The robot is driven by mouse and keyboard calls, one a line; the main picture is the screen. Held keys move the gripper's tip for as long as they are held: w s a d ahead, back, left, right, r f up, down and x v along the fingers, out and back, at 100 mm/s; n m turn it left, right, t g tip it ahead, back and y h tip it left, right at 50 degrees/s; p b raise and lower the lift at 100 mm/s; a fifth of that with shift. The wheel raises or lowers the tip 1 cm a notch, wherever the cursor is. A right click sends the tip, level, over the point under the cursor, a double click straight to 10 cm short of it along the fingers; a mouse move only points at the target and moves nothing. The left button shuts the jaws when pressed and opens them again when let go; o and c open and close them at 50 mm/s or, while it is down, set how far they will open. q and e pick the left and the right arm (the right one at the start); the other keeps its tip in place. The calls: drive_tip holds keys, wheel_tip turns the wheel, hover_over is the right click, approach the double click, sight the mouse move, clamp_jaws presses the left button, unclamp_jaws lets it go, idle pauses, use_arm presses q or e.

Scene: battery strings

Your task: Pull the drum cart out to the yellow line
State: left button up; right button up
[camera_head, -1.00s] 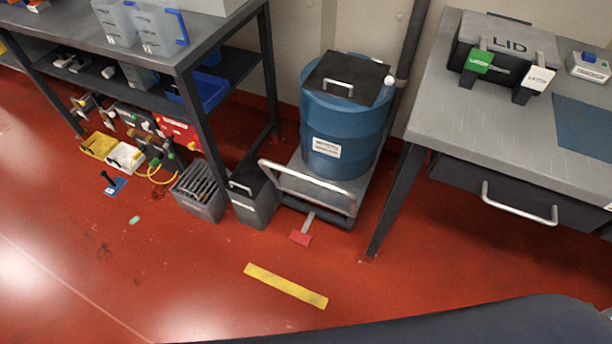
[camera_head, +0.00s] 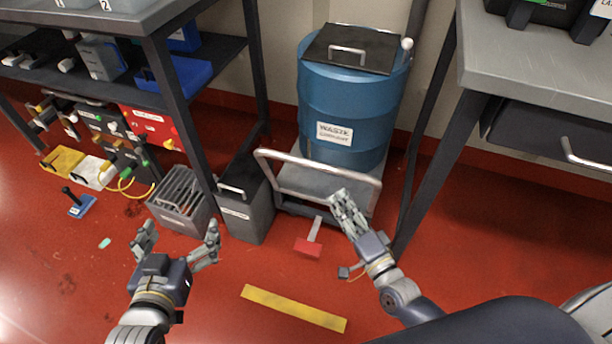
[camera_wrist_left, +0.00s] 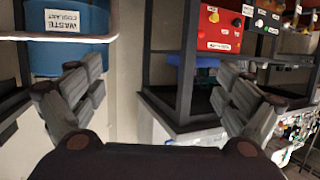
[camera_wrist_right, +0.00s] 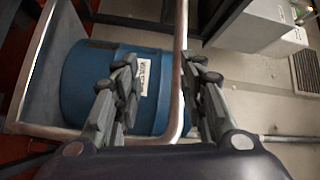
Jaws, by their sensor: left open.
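The drum cart (camera_head: 322,184) stands between the shelf and the workbench, carrying a blue drum (camera_head: 345,105) labelled as waste coolant. Its tubular handle (camera_head: 280,170) faces me, and a red pedal (camera_head: 308,247) sticks out in front at floor level. The yellow line (camera_head: 293,308) lies on the floor nearer me, apart from the cart. My right gripper (camera_head: 343,200) is open near the handle's right side; in the right wrist view the handle bar (camera_wrist_right: 180,60) shows between its spread fingers. I cannot tell whether they touch. My left gripper (camera_head: 178,240) is open and empty, left of the cart.
A dark bin (camera_head: 246,205) and a slatted grey bin (camera_head: 182,200) stand just left of the cart. A workbench leg (camera_head: 436,172) stands close on the right. A blue item with a black handle (camera_head: 80,206) lies on the floor at left. Floor around the yellow line is mostly clear.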

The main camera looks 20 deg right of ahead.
sight(321, 169)
drive_tip(key=shift+m+t, duration=0.5)
drive_tip(key=shift+m, duration=0.1)
drive_tip(key=x, duration=0.3)
drive_tip(key=r+b+x, duration=0.1)
drive_tip(key=x, duration=0.3)
drive_tip(key=r+b+x, duration=0.1)
drive_tip(key=x, duration=0.2)
drive_tip(key=shift+a, duration=0.45)
drive_tip(key=shift+w+a+r, duration=0.15)
drive_tip(key=shift+w+r, duration=0.05)
drive_tip(key=shift+w, duration=0.5)
use_arm(q)
wheel_tip(321, 169, up, 12)
drive_tip(key=t+h, duration=0.2)
drive_tip(key=t, duration=0.3)
drive_tip(key=shift+w+d+f+t, duration=0.15)
drive_tip(key=shift+w+d+t, duration=0.05)
drive_tip(key=shift+d+t, duration=0.2)
drive_tip(key=shift+a, duration=0.1)
use_arm(e)
clamp_jaws()
